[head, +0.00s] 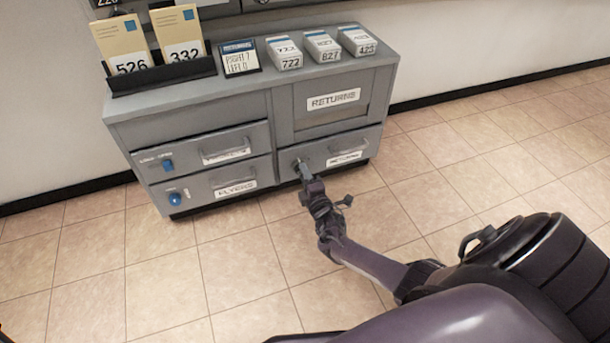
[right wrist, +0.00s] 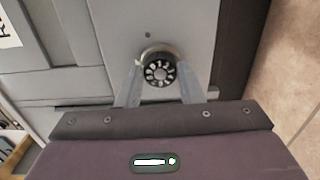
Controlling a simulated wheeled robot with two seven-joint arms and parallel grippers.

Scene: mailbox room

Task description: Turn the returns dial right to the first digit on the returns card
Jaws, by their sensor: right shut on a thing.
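The returns dial (right wrist: 158,72) is a round black knob with pale marks around its face and a metal ring. In the right wrist view it sits between the fingertips of my right gripper (right wrist: 158,88), which is shut on it. In the head view my right gripper (head: 303,168) reaches the lower returns drawer (head: 340,151) and hides the dial. My left gripper is not in view.
The grey cabinet (head: 200,101) stands against the wall. Envelopes marked 526 (head: 123,50) and 332 (head: 180,40) stand in a black rack. Boxes marked 722 (head: 284,54), 827 (head: 322,47) and 423 (head: 357,41) sit on top. The tiled floor in front is clear.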

